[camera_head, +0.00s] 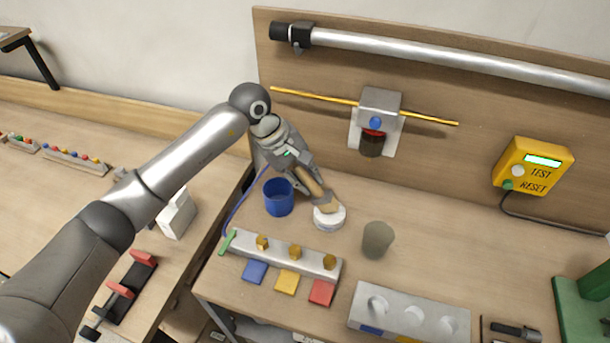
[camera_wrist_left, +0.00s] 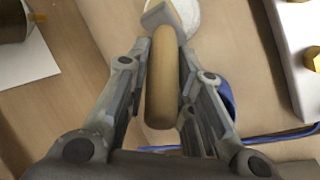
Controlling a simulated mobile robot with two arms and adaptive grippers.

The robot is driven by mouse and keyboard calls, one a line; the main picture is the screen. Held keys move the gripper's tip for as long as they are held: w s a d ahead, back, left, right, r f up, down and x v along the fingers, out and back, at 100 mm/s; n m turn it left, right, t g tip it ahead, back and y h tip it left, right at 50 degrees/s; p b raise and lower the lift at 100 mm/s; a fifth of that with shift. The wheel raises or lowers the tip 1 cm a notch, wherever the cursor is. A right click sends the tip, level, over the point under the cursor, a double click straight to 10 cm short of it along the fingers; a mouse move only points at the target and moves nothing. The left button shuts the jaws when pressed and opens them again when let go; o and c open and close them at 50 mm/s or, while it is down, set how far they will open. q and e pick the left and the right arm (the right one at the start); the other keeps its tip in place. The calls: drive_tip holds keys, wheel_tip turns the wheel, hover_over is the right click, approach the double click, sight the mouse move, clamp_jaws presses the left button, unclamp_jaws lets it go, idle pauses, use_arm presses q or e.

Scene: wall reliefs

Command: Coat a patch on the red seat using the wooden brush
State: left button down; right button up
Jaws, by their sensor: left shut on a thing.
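My left gripper (camera_head: 306,178) is shut on the wooden brush (camera_head: 314,188). The brush's tan handle (camera_wrist_left: 161,85) lies between the fingers in the left wrist view. The brush points down, its head at the white round pot (camera_head: 330,218); I cannot tell whether it touches the contents. The pot also shows at the top of the left wrist view (camera_wrist_left: 187,14). A flat red square (camera_head: 321,292) lies on the bench beside a yellow and a blue one. A red band (camera_head: 373,133) also shows on the wall fixture, so which is the red seat is unclear. My right gripper is out of view.
A blue cup (camera_head: 278,197) stands left of the pot and a grey-green cup (camera_head: 377,240) to its right. A metal bar (camera_head: 275,257) with brass pieces lies in front. A grey block with round recesses (camera_head: 389,313) is at the front right. A yellow test box (camera_head: 533,166) hangs on the panel.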

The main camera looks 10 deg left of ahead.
use_arm(q)
drive_tip(key=shift+w+r+p, duration=0.1)
drive_tip(key=shift+r+p, duration=0.2)
drive_tip(key=shift+r, duration=0.7)
drive_tip(key=shift+r+p, duration=0.55)
drive_tip(key=shift+r, duration=1.9)
drive_tip(key=shift+s+a+f, duration=0.1)
drive_tip(key=shift+s+a, duration=0.15)
drive_tip(key=shift+a, duration=0.1)
drive_tip(key=s+a+m+g+b, duration=0.3)
drive_tip(key=s+a+m, duration=0.4)
drive_tip(key=s+a, duration=0.5)
drive_tip(key=s, duration=0.2)
drive_tip(key=shift+s+r, duration=0.2)
drive_tip(key=shift+s, duration=0.1)
